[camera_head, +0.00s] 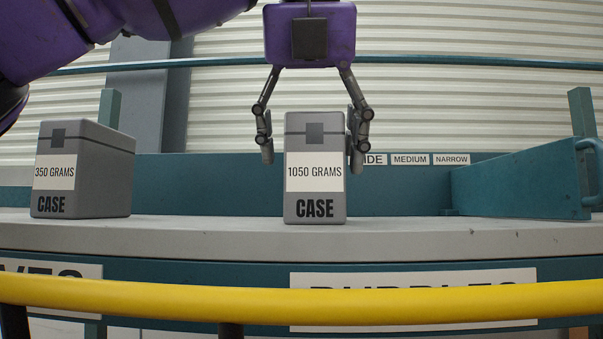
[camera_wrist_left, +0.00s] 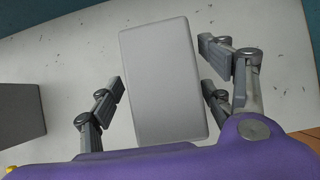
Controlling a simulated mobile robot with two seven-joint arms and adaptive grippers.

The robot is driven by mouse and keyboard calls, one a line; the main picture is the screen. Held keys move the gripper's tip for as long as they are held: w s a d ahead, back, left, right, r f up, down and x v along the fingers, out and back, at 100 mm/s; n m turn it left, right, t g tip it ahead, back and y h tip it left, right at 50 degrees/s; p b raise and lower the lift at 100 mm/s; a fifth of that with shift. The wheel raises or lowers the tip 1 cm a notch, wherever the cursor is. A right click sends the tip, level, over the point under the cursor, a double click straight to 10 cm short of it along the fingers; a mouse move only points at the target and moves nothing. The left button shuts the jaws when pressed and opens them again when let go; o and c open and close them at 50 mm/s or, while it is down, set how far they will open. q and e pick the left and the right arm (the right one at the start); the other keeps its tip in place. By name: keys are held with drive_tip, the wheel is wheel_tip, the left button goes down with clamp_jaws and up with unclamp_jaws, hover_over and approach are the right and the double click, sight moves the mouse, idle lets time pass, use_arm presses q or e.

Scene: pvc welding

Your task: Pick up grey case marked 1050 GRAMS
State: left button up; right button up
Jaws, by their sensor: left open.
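The grey case marked 1050 GRAMS (camera_head: 315,205) stands upright on the shelf near the middle of the head view. Its plain grey top (camera_wrist_left: 165,80) fills the middle of the left wrist view. My left gripper (camera_head: 312,155) comes down from above, with one finger on each side of the case's upper part. In the left wrist view the open fingers (camera_wrist_left: 165,92) also flank the case, with a gap on both sides. The case rests on the shelf. My right gripper is in neither view.
A second grey case marked 350 GRAMS (camera_head: 85,170) stands at the left of the grey shelf (camera_head: 400,238). A teal box-like part with a handle (camera_head: 525,180) is at the right. A yellow rail (camera_head: 300,300) crosses in front. The shelf between the cases is clear.

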use_arm(q)
drive_tip(key=shift+w+a+f, duration=0.15)
drive_tip(key=shift+f, duration=0.1)
drive_tip(key=shift+s+d+r, duration=0.1)
drive_tip(key=shift+s+d, duration=0.15)
drive_tip(key=shift+d, duration=0.2)
drive_tip(key=shift+c, duration=0.3)
drive_tip(key=shift+d, duration=0.1)
drive_tip(key=shift+c, duration=1.3)
drive_tip(key=shift+w+a, duration=0.1)
drive_tip(key=shift+a, duration=0.15)
drive_tip(key=c, duration=0.8)
clamp_jaws()
